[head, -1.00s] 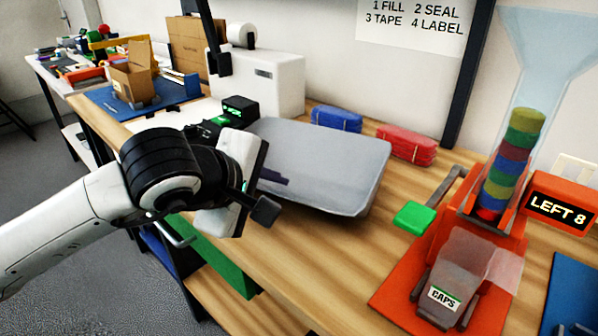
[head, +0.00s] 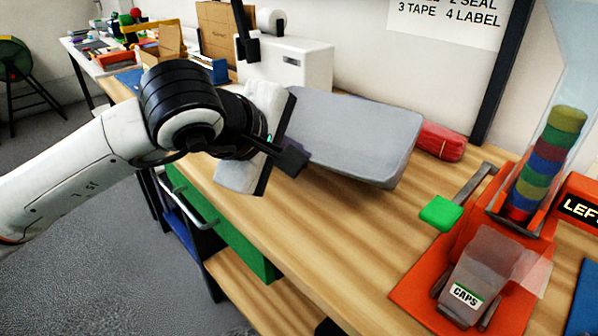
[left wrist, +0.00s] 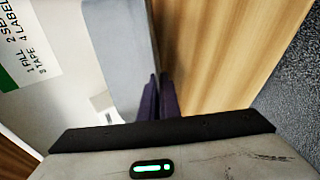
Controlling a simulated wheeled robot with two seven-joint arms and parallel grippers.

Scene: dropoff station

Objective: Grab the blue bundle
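The blue bundle is out of sight in both current views; the raised grey tray (head: 352,135) covers the part of the bench where it lay. My left gripper (head: 289,156) is at the tray's near left edge. In the left wrist view its two dark purple fingers (left wrist: 155,98) are close together at the edge of the grey tray (left wrist: 128,50), and they appear shut on its rim. The tray is tilted and held above the wooden bench. My right gripper is not in view.
A red bundle (head: 441,142) lies at the back, right of the tray. The orange caps dispenser (head: 508,240) with a green button (head: 440,213) stands at right. A white box (head: 285,62) stands behind the tray. The front of the bench (head: 330,235) is clear.

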